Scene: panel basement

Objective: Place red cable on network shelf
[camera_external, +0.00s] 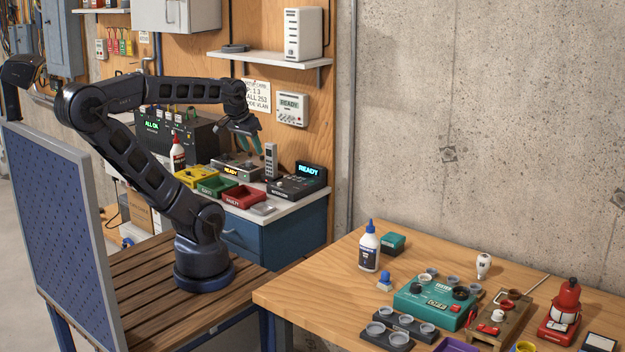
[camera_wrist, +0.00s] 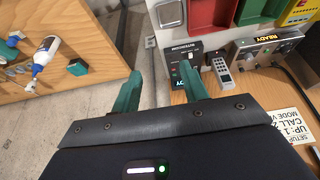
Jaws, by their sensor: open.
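My gripper (camera_external: 249,143) is open and empty, raised in front of the wooden panel above the back workbench. Its two teal fingers show spread apart in the wrist view (camera_wrist: 160,88). A white wall shelf (camera_external: 270,58) is fixed to the panel above and to the right of my gripper. A white upright box (camera_external: 303,33) and a small dark flat item (camera_external: 235,48) stand on it. I cannot make out a separate red cable; thin coloured cables (camera_external: 18,35) show at the far upper left, too small to tell apart.
A cluttered wooden table (camera_external: 310,285) stands at front right.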

